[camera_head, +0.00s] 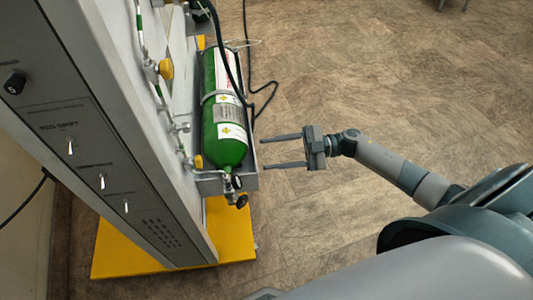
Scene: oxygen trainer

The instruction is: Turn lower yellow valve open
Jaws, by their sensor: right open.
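A yellow knob (166,69) sits on the piping at the panel's side, left of the green cylinder. A smaller yellow piece (198,161) shows nearer me, beside the cylinder's near end, partly hidden by the holder and fittings. I cannot tell for certain which is the lower yellow valve. My right gripper (263,153) is open and empty. Its two fingers point left toward the near end of the cylinder, right of the holder and apart from both yellow parts. My left gripper is not in view.
The green cylinder (224,144) lies in a grey holder (211,186) beside the tall grey panel cabinet (110,90). A black valve fitting (241,201) sticks out at its near end. A black hose runs over it. The yellow base (233,232) juts out below. Floor at right is clear.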

